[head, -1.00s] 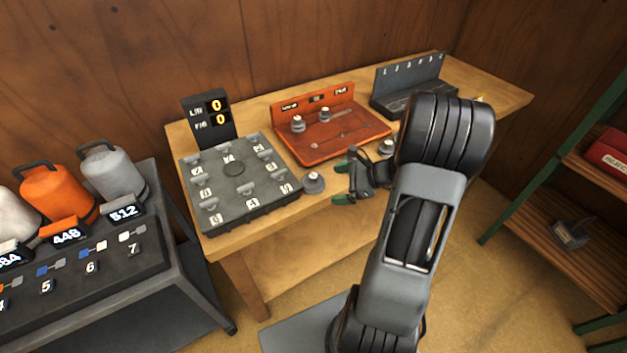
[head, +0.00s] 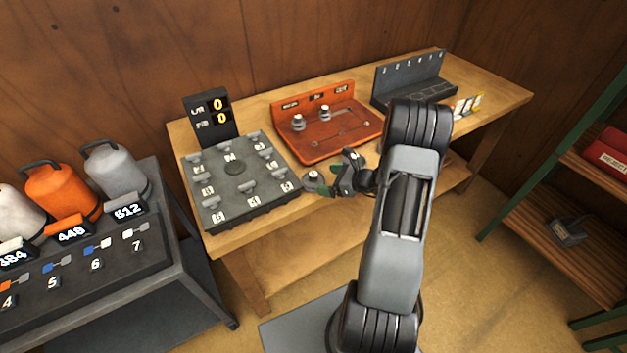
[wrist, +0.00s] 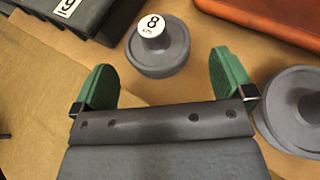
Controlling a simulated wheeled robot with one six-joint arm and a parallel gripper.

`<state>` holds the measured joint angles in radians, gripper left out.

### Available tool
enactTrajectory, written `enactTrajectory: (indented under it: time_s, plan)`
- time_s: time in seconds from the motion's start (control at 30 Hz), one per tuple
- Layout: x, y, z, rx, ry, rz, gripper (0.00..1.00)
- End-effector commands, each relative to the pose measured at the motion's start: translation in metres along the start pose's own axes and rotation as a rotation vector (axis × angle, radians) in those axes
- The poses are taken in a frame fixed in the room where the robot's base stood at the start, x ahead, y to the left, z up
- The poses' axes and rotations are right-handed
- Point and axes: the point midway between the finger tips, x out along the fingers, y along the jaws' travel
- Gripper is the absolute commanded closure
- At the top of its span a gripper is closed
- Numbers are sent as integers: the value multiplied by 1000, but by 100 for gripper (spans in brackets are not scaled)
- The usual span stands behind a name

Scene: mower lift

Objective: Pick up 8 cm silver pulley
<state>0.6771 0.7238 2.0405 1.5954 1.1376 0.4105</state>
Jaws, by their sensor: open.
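The grey pulley with a white top label reading 8 (wrist: 160,58) lies on the wooden table just ahead of my gripper in the wrist view. In the head view this pulley (head: 313,177) sits between the dark numbered board and the orange tray. My gripper (wrist: 164,80) is open, with green-padded fingers apart and nothing between them. The pulley is beyond the fingertips, roughly centred between them. In the head view my gripper (head: 323,181) is at the pulley, and its fingers partly cover it.
Another grey pulley (wrist: 298,108) stands close beside my right finger in the wrist view. The dark numbered board (head: 240,205) is to the left. The orange tray (head: 310,158) with two small pulleys is behind. A dark rack (head: 410,85) stands at the back right.

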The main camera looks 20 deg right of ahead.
Motion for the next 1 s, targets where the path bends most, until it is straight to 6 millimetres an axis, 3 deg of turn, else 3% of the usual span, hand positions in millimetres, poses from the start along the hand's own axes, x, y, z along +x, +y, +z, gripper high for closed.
enactTrajectory:
  time_s: [0.3, 0.67, 1.0]
  plan:
    - [40, 5, 2, -1, 1, 4, 0]
    - [47, 4, 1, -1, 1, 1, 0]
    - [47, 4, 1, -1, 1, 1, 32]
